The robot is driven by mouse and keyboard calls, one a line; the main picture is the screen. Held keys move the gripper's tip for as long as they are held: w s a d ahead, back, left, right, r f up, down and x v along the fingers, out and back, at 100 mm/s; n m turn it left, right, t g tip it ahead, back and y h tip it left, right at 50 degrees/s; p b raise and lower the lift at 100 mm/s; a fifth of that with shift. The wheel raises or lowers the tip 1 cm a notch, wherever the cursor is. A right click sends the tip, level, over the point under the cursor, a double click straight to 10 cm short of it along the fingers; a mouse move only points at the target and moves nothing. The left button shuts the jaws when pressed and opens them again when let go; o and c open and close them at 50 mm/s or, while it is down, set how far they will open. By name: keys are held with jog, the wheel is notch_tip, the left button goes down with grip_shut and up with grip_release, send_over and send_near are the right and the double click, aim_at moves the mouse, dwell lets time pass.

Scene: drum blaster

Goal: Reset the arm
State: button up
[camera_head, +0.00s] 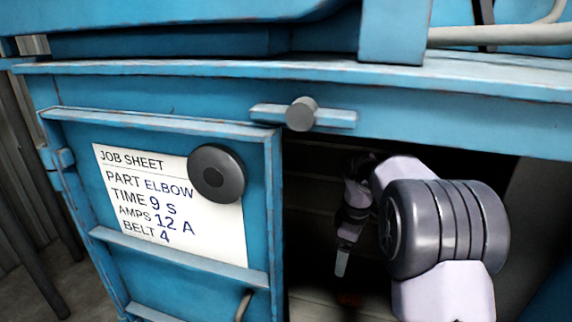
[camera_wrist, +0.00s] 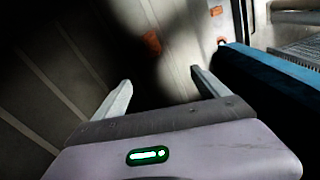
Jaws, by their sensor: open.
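My gripper (camera_wrist: 160,92) shows in the wrist view with its two fingers spread apart and nothing between them. In the head view my gripper (camera_head: 342,262) hangs inside the dark opening of the blue cabinet (camera_head: 440,125), seen from the side. My arm reaches in through the opening from the lower right. In the wrist view the fingers point into the dark interior, with a blue edge (camera_wrist: 265,85) close on the right.
A blue door (camera_head: 180,262) stands left of the opening, carrying a job sheet (camera_head: 125,180) and a round dark disc (camera_head: 217,173). A grey knob latch (camera_head: 301,114) sits above. Reddish pieces (camera_wrist: 152,42) show inside the cabinet. The cabinet edges lie close around my arm.

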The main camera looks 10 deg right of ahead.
jog(key=s+a+r+m+t+b, duration=0.2)
jog(key=s+a+m+b, duration=0.2)
jog(key=s, duration=0.5)
jog(key=s+a+r+m+t+b, duration=0.1)
jog(key=s+a+r+m+b, duration=0.3)
jog(key=s, duration=0.6)
jog(key=s+a+f+m+t+y+b, duration=0.1)
jog(key=s+a+f+m+b, duration=0.1)
jog(key=s, duration=0.4)
jog(key=s+a+f+m+t+b, duration=0.1)
jog(key=s+a+f+m+b, duration=0.1)
jog(key=s+f+m, duration=0.3)
jog(key=shift+s+f+m+y, duration=0.3)
jog(key=shift+s+y, duration=0.1)
jog(key=shift+s, duration=0.4)
